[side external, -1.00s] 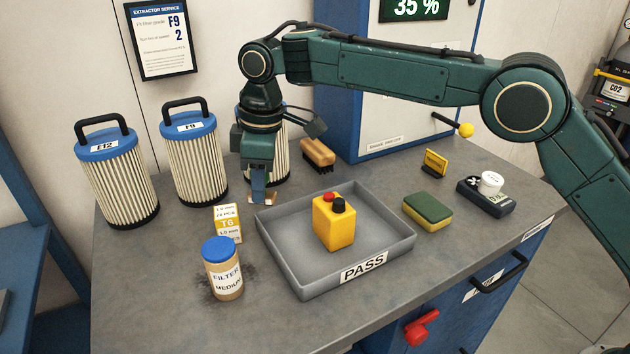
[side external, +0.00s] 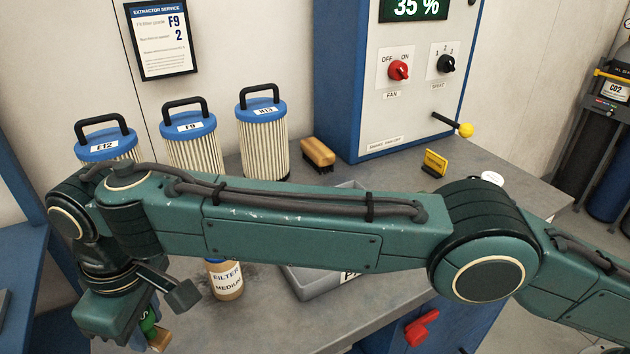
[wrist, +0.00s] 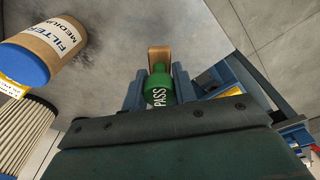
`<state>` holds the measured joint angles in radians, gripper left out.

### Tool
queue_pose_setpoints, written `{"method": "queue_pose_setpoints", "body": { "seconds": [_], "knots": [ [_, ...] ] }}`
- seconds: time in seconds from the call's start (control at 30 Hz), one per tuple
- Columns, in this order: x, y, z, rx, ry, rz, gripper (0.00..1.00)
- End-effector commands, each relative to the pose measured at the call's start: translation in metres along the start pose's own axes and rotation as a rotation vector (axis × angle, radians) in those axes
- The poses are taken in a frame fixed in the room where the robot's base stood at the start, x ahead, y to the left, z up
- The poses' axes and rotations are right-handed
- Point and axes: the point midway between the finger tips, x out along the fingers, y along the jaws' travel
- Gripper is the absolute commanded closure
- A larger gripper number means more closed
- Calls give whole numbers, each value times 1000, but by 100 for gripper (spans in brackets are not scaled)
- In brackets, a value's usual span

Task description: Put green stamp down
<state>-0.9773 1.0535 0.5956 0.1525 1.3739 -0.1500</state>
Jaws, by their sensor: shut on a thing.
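The green stamp (wrist: 158,88) has a green handle marked PASS and a tan block at its far end. In the wrist view my gripper (wrist: 157,94) is shut on it, a finger on each side. In the side view a small part of the stamp (side external: 149,325) shows beside my gripper (side external: 142,330), low at the left by the bench's front. I cannot tell whether the stamp touches the bench. The grey tray (side external: 310,284) labelled PASS is mostly hidden behind my arm.
The filter medium jar (side external: 226,280) stands on the bench (side external: 262,318); it also shows in the wrist view (wrist: 45,48). Filter cartridges (side external: 264,140) and a brush (side external: 318,154) stand at the back. The bench edge runs close to the stamp in the wrist view.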

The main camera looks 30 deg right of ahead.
Motion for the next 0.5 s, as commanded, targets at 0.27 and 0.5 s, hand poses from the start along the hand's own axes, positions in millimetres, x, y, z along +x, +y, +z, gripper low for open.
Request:
{"method": "queue_pose_setpoints", "body": {
  "seconds": [0.27,0.5],
  "knots": [
    [6,3,-1,-10,-1,0,95],
    [23,3,1,-11,-3,0,95]
  ]
}}
